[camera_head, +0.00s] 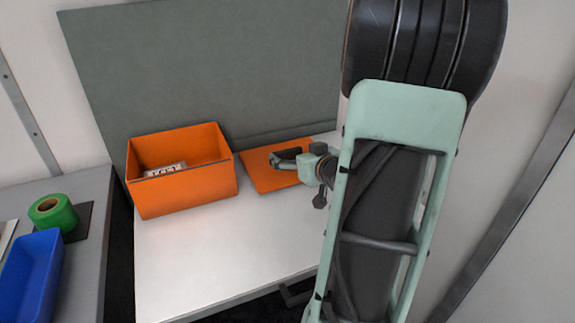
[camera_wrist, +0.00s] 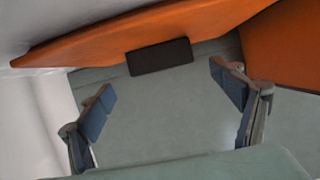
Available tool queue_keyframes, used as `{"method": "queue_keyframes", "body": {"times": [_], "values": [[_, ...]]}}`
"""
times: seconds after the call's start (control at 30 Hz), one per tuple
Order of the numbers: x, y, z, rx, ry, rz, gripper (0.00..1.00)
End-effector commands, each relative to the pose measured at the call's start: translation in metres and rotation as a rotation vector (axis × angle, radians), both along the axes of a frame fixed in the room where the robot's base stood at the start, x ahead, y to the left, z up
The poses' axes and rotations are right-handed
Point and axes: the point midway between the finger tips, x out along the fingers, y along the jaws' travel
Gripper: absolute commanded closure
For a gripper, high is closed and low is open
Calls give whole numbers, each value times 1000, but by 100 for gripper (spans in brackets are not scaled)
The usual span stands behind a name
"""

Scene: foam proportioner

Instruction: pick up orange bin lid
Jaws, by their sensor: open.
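The orange bin lid (camera_head: 262,176) lies flat on the white table, just right of the open orange bin (camera_head: 190,192). In the wrist view the lid (camera_wrist: 110,45) is an orange slab across the top, with a dark block like a handle (camera_wrist: 160,57) on its near side. My gripper (camera_head: 280,160) is low over the lid in the head view and hides part of it. In the wrist view my gripper (camera_wrist: 168,92) has its two fingers wide apart, nothing between them, with the dark block ahead of the gap. Whether a finger touches the lid cannot be told.
The orange bin (camera_wrist: 290,40) stands close by at right in the wrist view. A grey-green panel (camera_head: 220,65) rises behind the table. The table front (camera_head: 215,255) is clear. A blue tray (camera_head: 30,275) and green tape roll (camera_head: 52,212) sit on the left bench.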

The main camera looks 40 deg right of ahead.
Motion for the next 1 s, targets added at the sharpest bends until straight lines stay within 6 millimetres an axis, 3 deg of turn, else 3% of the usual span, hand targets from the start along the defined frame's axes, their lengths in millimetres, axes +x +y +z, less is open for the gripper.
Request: {"method": "queue_keyframes", "body": {"times": [0.3,0.63,1.0], "values": [[41,-6,-17,0,0,1,15],[47,-8,-17,0,0,0,16],[46,-8,-17,0,0,0,56]]}}
